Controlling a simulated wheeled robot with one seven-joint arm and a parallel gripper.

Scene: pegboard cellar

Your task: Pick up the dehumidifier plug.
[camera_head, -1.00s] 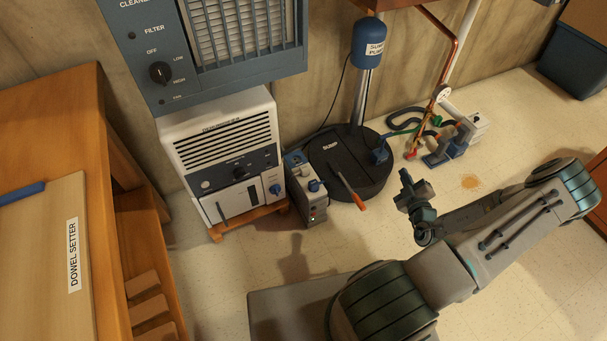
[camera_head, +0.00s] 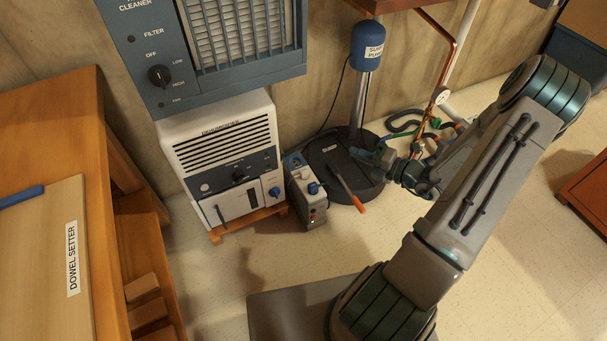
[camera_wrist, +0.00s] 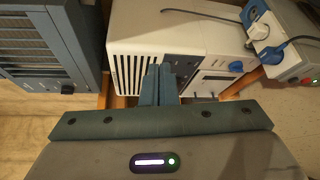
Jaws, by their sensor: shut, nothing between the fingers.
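The white dehumidifier (camera_head: 222,150) stands on a low wooden stand against the wall. Beside it is a small grey box (camera_head: 307,205) with a blue plug (camera_head: 314,188) on it. In the wrist view, the box top carries a blue plug (camera_wrist: 274,52) with a dark cord and a white-and-blue piece (camera_wrist: 258,14) with another cord. I cannot tell which is the dehumidifier's plug. My gripper (camera_head: 364,156) is shut and empty, over the sump lid in the head view, right of the box and apart from it. In the wrist view, its closed fingers (camera_wrist: 158,70) overlap the dehumidifier's front.
The black sump lid (camera_head: 325,158) with an orange-handled tool (camera_head: 358,203) lies right of the box. The blue sump pump (camera_head: 367,45) and copper pipes stand behind. A blue air cleaner (camera_head: 210,50) is above the dehumidifier. A wooden bench (camera_head: 75,100) stands left. The front floor is clear.

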